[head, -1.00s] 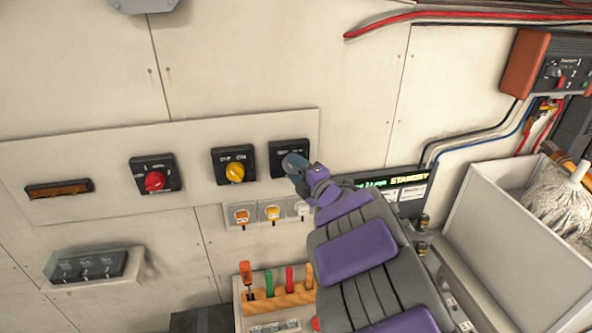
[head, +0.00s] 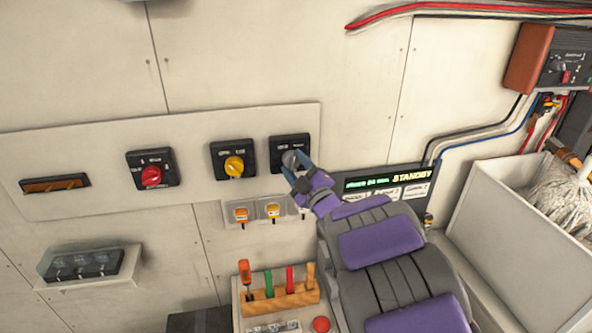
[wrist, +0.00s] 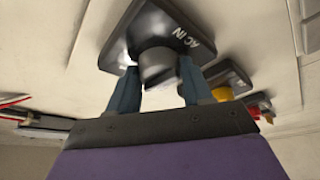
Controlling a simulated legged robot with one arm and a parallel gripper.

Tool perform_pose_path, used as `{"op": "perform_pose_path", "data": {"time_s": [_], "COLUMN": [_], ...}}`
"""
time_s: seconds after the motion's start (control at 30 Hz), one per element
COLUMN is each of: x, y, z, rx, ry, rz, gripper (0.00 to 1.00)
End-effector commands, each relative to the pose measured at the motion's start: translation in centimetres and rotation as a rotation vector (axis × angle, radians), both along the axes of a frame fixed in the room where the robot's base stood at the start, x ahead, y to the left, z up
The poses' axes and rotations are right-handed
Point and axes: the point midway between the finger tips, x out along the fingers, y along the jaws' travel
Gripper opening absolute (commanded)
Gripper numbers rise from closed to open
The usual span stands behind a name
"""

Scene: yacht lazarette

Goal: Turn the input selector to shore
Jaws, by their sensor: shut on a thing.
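The input selector is a black plate (head: 283,143) with a round grey knob (head: 293,160), the rightmost control on the wall panel. In the wrist view its plate reads "AC IN" (wrist: 180,37), and the grey knob (wrist: 157,68) stands out from it. My gripper (head: 296,172) reaches up to it from the lower right. In the wrist view its two blue fingers (wrist: 158,84) are on either side of the knob, shut on it. The position marks on the plate are too small to read, so I cannot tell where the knob points.
On the same panel are a yellow knob (head: 234,166) and a red knob (head: 152,175). Small orange and yellow switches (head: 256,212) sit just below. A tool rack (head: 280,300) and a grey bin (head: 505,235) with a mop stand lower.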

Motion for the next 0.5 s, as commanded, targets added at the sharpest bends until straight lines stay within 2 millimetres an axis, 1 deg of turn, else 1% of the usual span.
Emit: {"op": "perform_pose_path", "data": {"time_s": [0.03,0.3,0.5], "x": [-0.08,-0.12,-0.11], "y": [0.16,0.31,0.36], "z": [-0.98,-1.07,-1.06], "rx": [0.033,0.217,0.302], "ry": [0.026,0.081,0.106], "rz": [0.002,0.002,0.002], "gripper": [0.19,0.19,0.19]}}
